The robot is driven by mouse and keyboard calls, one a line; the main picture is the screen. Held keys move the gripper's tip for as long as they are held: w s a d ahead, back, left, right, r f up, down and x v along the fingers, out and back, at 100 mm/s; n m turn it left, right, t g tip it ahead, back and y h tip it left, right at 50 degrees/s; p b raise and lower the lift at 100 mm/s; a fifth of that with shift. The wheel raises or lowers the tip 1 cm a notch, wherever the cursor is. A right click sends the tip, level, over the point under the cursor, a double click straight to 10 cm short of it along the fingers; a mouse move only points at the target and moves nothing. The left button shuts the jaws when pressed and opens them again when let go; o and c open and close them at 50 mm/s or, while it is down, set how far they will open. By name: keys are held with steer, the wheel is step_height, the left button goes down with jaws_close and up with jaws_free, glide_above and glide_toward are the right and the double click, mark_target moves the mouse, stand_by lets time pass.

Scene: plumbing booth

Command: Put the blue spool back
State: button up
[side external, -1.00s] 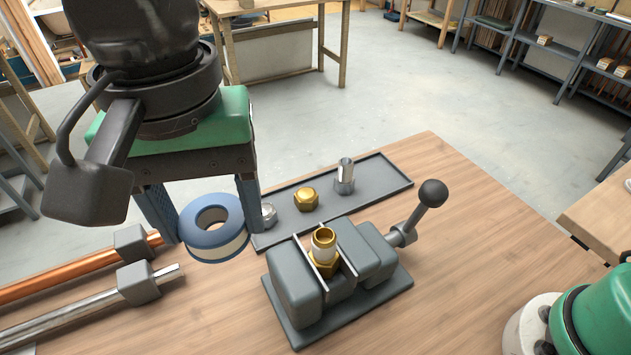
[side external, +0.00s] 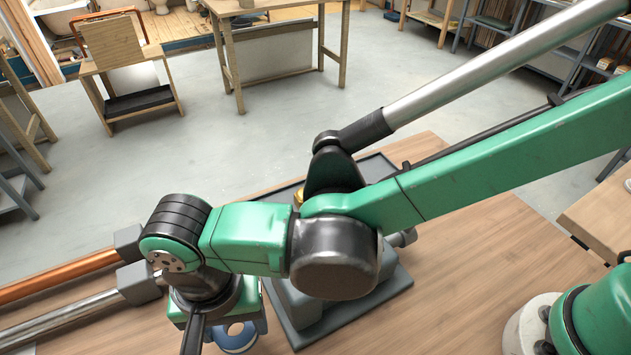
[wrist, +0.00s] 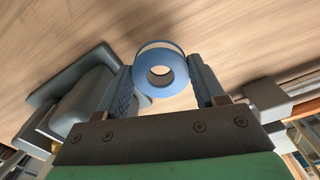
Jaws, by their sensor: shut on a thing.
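The blue spool (wrist: 160,72) is a blue ring with a white band and a hole in its middle. In the wrist view it sits between the two blue fingers of my gripper (wrist: 162,82), which is shut on it. Bare wooden table shows beyond the spool. In the side view, the spool (side external: 236,336) shows only in part at the bottom, below my wrist and left of the grey vise (side external: 305,318). My fingers are mostly hidden there by my own wrist. I cannot tell the spool's exact height above the table.
A copper pipe (side external: 60,275) and a steel pipe (side external: 65,317) lie at the left, each ending in a grey block. A dark tray (side external: 375,167) stands behind the vise, mostly covered by my arm.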

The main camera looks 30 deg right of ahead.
mark_target(238, 336)
steer(key=shift+f, duration=1.65)
steer(key=shift+f, duration=0.15)
steer(key=o, duration=1.2)
